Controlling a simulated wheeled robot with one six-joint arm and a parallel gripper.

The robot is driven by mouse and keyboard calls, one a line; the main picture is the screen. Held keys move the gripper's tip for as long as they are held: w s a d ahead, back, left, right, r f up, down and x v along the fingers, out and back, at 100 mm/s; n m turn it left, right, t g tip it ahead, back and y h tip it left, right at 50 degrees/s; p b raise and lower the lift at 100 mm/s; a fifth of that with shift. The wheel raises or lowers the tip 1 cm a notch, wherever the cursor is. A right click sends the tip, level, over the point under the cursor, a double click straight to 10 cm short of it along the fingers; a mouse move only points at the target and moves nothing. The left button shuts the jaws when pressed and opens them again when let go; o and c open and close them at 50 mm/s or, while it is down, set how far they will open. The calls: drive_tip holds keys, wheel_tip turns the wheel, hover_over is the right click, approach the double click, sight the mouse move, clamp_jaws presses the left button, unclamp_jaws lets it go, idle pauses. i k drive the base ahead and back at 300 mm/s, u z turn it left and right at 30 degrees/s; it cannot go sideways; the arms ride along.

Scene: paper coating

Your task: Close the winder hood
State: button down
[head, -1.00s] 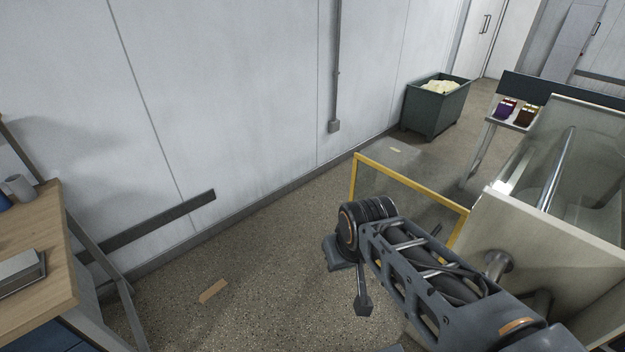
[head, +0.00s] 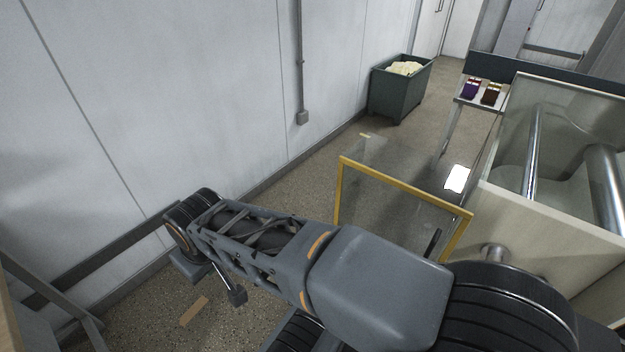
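The winder hood appears to be the clear panel in a yellow frame (head: 388,180) that projects to the left from the pale machine (head: 535,215). It stands tilted out from the machine's side, its yellow edges toward me. My arm reaches across the lower picture, in front of the panel's lower part. Its far end, with my gripper (head: 212,282), is low and left of the panel, over the floor and clear of the frame. Only a dark block and a short silver piece with a dark tip show there; the rest is hidden behind the wrist.
A green bin (head: 398,92) with pale material stands by the white wall (head: 200,90). A small table (head: 472,104) with dark packs is behind the machine. A dark rail runs along the lower wall. A tan strip (head: 194,312) lies on the floor at lower left.

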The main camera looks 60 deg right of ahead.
sight(467, 215)
drive_tip(key=z, duration=0.05)
drive_tip(key=i, duration=0.8)
drive_tip(key=z, duration=0.95)
drive_tip(key=i, duration=0.75)
drive_tip(key=z, duration=0.9)
